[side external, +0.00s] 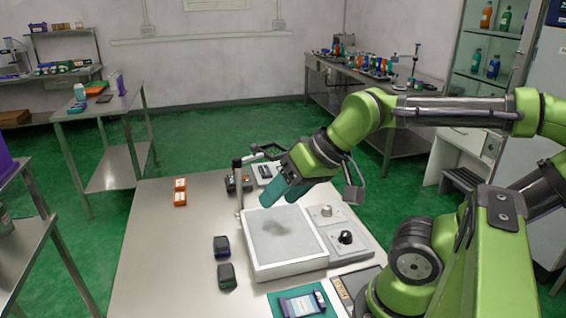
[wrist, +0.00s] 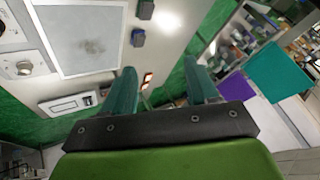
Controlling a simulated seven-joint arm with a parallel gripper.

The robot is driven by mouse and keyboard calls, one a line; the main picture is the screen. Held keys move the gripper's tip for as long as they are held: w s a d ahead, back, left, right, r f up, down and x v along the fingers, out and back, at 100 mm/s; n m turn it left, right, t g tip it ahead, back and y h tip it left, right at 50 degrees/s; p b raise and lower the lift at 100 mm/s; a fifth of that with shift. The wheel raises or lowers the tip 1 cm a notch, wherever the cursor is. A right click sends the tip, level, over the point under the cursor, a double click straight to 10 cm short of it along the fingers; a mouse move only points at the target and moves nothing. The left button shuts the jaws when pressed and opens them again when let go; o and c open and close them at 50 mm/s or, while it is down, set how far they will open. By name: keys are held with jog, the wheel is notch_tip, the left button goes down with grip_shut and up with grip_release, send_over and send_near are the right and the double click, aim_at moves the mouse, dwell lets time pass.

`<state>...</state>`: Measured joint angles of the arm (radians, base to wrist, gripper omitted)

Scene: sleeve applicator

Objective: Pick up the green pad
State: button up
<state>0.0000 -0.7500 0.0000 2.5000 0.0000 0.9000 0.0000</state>
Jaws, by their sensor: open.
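Two small dark pads lie on the metal table left of the applicator plate. The nearer one in the side view looks dark with a greenish tint, and I take it as the green pad (side external: 227,275); it also shows at the top edge of the wrist view (wrist: 145,9). The other is a dark blue pad (side external: 222,245), also in the wrist view (wrist: 138,37). My gripper (side external: 281,192) has teal fingers and hangs above the far end of the plate, away from both pads. In the wrist view my gripper (wrist: 159,66) is open with nothing between its fingers.
The applicator's grey plate (side external: 285,240) has a dark smudge and a knob panel (side external: 343,238) on its right. A bent metal rod (side external: 238,180) rises at its far left corner. The table's left side is mostly clear.

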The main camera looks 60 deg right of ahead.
jog(key=shift+o, duration=0.9)
jog(key=m+g+h, duration=0.2)
jog(key=m+g, duration=0.3)
jog(key=g, duration=0.2)
send_over(225, 270)
notch_tip(225, 270, down, 7)
jog(key=f, duration=1)
jog(key=shift+s+f, duration=0.15)
jog(key=shift+s, duration=0.05)
jog(key=shift+w+f, duration=0.15)
jog(key=shift+f, duration=2.95)
